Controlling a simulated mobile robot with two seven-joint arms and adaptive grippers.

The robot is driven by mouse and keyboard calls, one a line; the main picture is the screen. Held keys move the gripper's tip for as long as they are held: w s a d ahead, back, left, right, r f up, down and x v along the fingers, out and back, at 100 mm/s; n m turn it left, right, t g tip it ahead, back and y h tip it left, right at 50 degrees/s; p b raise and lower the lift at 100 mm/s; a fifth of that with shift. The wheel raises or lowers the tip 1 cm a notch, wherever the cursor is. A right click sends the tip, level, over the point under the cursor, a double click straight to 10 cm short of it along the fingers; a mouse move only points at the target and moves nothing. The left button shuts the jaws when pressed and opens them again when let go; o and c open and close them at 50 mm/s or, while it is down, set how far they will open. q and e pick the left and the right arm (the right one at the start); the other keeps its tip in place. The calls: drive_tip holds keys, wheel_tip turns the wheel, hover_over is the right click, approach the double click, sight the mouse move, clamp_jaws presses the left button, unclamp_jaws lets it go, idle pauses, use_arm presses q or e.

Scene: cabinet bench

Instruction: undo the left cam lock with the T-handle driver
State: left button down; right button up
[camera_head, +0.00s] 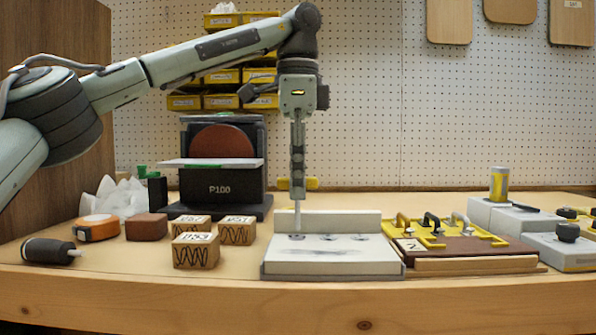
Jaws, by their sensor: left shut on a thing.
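My left gripper (298,176) points straight down over the white panel (275,262) and is shut on the T-handle driver (312,184). The driver's yellow crossbar sticks out on both sides of the fingers. Its thin grey shaft hangs upright. The shaft's tip is at the left cam lock (297,237), on the left part of the panel's top. I cannot tell whether the tip is seated in it or just above. More round fittings (330,238) show to the right on the panel. My right gripper is not in view.
Wooden blocks (195,257), a tape measure (97,228) and a black-handled tool (48,250) lie left. A sander (222,185) stands behind. A yellow rack with handles (440,238) and grey boxes (510,218) are right. The front bench edge is clear.

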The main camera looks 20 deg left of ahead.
use_arm(q)
drive_tip(key=shift+m, duration=0.3)
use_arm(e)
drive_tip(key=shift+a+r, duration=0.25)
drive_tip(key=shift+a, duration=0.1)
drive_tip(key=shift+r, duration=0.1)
use_arm(q)
drive_tip(key=m+p, duration=0.2)
drive_tip(key=shift+r+m, duration=0.15)
drive_tip(key=shift+m, duration=0.25)
drive_tip(key=shift+m+p, duration=1.05)
drive_tip(key=shift+m, duration=0.55)
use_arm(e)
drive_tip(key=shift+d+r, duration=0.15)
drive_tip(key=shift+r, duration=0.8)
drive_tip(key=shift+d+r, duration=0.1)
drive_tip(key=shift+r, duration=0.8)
use_arm(q)
drive_tip(key=shift+m+p, duration=0.85)
drive_tip(key=shift+m, duration=0.25)
drive_tip(key=m+p, duration=0.2)
drive_tip(key=shift+m, duration=0.9)
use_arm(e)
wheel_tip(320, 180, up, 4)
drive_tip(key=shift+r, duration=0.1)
